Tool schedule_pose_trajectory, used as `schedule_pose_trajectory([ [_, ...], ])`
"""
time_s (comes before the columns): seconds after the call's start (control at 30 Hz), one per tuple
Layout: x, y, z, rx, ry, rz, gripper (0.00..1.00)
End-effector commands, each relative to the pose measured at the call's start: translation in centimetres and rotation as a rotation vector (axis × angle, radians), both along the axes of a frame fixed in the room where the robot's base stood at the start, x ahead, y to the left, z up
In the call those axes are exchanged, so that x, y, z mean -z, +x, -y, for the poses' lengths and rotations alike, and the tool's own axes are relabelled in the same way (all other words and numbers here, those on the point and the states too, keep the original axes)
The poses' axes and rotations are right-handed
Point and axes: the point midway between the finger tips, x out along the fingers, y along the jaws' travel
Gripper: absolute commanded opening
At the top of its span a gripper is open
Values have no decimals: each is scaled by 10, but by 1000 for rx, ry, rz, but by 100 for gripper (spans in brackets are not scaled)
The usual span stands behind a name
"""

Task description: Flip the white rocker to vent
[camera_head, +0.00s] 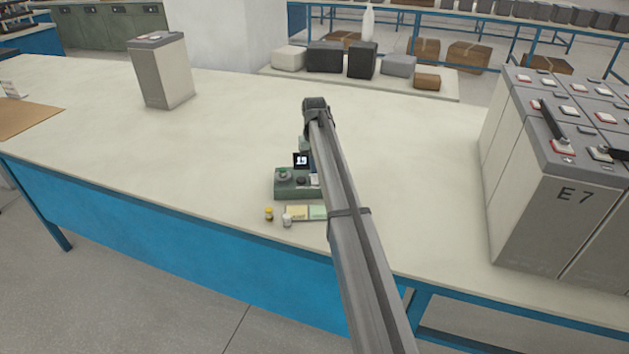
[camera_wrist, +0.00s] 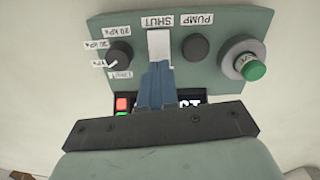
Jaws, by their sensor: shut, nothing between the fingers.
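The white rocker (camera_wrist: 159,44) sits on a green control panel (camera_wrist: 222,84), below an upside-down SHUT label (camera_wrist: 160,20) in the wrist view. My gripper (camera_wrist: 158,68) is shut and empty. Its blue fingertips lie over the rocker's near end; whether they touch it I cannot tell. No vent label is readable. In the head view the green control unit (camera_head: 290,188) stands near the bench's front edge, with my arm covering its right side.
A black knob (camera_wrist: 118,55) with kPa marks, a black round button (camera_wrist: 195,47) and a green button (camera_wrist: 252,69) flank the rocker. A partly hidden display sits behind the fingers.

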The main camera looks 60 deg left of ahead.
Motion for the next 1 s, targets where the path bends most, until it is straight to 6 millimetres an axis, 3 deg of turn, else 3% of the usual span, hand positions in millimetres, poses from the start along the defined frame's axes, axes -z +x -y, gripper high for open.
schedule_pose_trajectory([
  [1.0, 13, 0, 0, 0, 0, 0, 0],
])
